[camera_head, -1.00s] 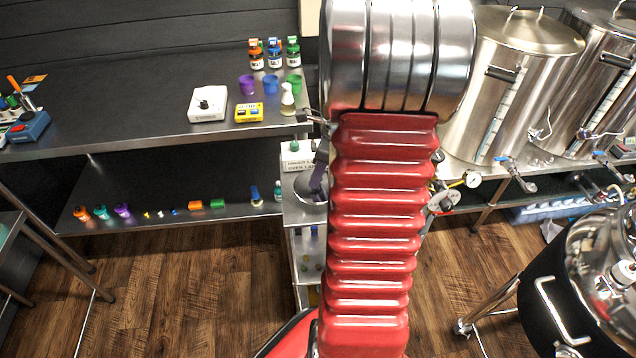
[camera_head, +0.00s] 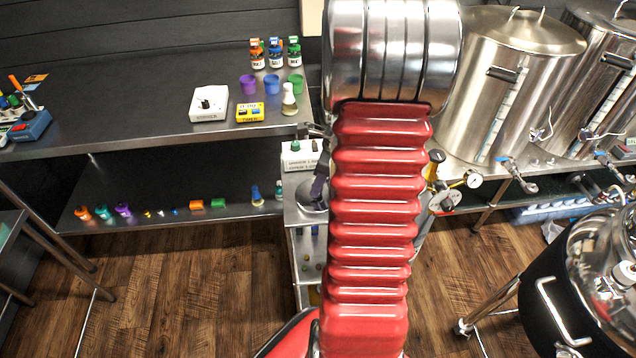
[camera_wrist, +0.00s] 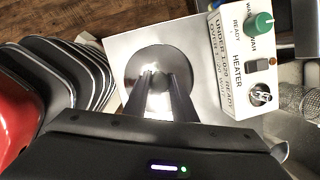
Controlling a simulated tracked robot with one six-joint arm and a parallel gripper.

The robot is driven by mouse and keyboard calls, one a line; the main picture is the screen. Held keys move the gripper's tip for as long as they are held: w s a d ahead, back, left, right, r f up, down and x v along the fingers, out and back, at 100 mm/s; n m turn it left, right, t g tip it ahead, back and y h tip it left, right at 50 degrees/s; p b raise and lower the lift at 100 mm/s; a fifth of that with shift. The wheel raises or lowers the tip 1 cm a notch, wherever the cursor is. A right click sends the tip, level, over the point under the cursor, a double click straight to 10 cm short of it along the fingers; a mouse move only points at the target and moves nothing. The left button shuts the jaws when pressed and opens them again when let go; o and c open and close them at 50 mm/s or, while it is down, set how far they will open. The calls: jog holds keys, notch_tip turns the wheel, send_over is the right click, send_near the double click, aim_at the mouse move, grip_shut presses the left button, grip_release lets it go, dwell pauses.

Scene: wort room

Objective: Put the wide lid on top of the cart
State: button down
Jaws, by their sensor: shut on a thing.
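The wide lid (camera_wrist: 139,68) is a round, shiny metal disc. In the wrist view my gripper (camera_wrist: 160,84) is shut on its middle, and the fingers cover part of it. The lid lies flat against the pale metal top of the cart (camera_wrist: 122,44) in that view, but I cannot tell whether it touches. In the head view the lid (camera_head: 306,200) shows partly at the cart's upper shelf (camera_head: 293,216), left of my red arm. My dark gripper (camera_head: 319,188) is over it, partly hidden by the arm.
A white heater box (camera_wrist: 235,62) with a green knob stands at the cart's edge, close beside the lid. A steel bench (camera_head: 150,110) with cups and bottles is left. Large steel kettles (camera_head: 510,75) stand right. A black vessel (camera_head: 560,290) is at lower right.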

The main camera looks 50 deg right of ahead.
jog(key=c, duration=1.5)
grip_release()
jog(key=shift+o, duration=0.2)
jog(key=v, duration=1.2)
jog(key=w+a+r+n+h, duration=0.1)
jog(key=a+r+n, duration=0.3)
jog(key=a+n, duration=0.45)
jog(key=a+r+n, duration=0.4)
jog(key=a+n, duration=0.2)
jog(key=a, duration=0.5)
jog(key=s+a+r+n+t, duration=0.1)
jog(key=s+a+n, duration=0.2)
jog(key=a+n, duration=0.3)
jog(key=s+a+r+n+t, duration=0.1)
jog(key=s+a+n+t, duration=0.1)
jog(key=a+n, duration=0.5)
jog(key=shift+s+a+n, duration=0.3)
jog(key=shift+s+n, duration=0.35)
jog(key=shift+n, duration=0.9)
